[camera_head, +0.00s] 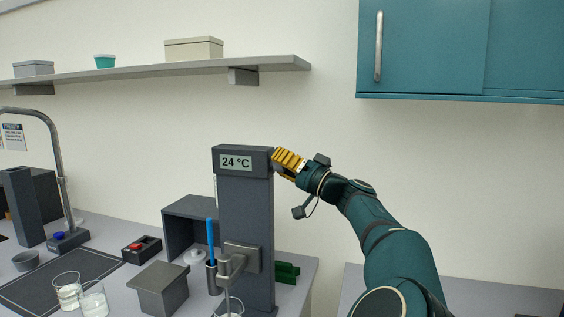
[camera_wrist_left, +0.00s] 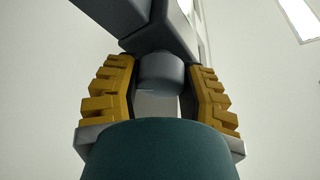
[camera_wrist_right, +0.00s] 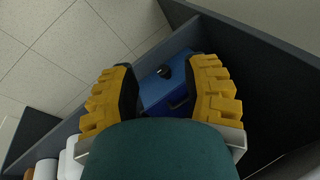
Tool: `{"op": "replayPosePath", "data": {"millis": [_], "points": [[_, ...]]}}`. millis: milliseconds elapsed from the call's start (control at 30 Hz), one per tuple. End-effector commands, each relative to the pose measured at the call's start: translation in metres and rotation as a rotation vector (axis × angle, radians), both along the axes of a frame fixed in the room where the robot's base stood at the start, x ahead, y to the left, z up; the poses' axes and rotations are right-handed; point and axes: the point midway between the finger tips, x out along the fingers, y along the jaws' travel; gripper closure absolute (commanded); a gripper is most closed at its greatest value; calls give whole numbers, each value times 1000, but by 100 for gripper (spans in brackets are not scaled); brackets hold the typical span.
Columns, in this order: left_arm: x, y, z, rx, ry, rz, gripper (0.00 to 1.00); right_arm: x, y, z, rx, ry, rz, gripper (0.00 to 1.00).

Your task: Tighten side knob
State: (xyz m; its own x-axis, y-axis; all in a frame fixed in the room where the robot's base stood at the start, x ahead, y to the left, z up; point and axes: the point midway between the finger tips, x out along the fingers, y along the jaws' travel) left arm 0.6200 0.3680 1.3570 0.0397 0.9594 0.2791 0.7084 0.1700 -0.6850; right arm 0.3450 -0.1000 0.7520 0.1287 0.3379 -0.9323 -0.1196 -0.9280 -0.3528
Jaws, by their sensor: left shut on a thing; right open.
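The membrane rig is a tall dark grey column (camera_head: 245,210) with a display head (camera_head: 241,162) reading 24 °C. My left gripper (camera_head: 276,160) is at the right side of that head, with its yellow fingers pointing at it. In the left wrist view, a grey cylindrical side knob (camera_wrist_left: 160,72) sits between the two fingers, and the gripper is shut on it. The fingers hide the knob in the head view. My right gripper (camera_wrist_right: 166,82) is open in the right wrist view. A blue box (camera_wrist_right: 163,88) with a black knob shows beyond and between its fingers.
A grey open-fronted box (camera_head: 185,210), a blue stick (camera_head: 210,240), a grey block (camera_head: 160,287) and glass beakers (camera_head: 67,290) stand around the column's left side. A teal wall cabinet (camera_head: 450,50) hangs upper right. A shelf (camera_head: 140,73) runs above.

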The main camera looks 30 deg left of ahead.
Motion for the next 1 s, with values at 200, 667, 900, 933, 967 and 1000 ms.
{"op": "replayPosePath", "data": {"millis": [200,667,900,933,967,1000], "points": [[0,1,4,-50,201,-1,94,0,0,16,0,1,-2,53],[0,1,5,-151,622,-1,94,17,-3,68,-8,-36,-30,53],[0,1,5,-195,807,1,94,21,-5,100,-8,-49,-40,53],[0,1,5,-199,827,2,94,21,-5,104,-7,-50,-40,53],[0,1,4,-204,844,2,94,21,-5,107,-7,-50,-40,53],[0,1,4,-208,867,1,94,21,-5,111,-6,-50,-39,53]]}}
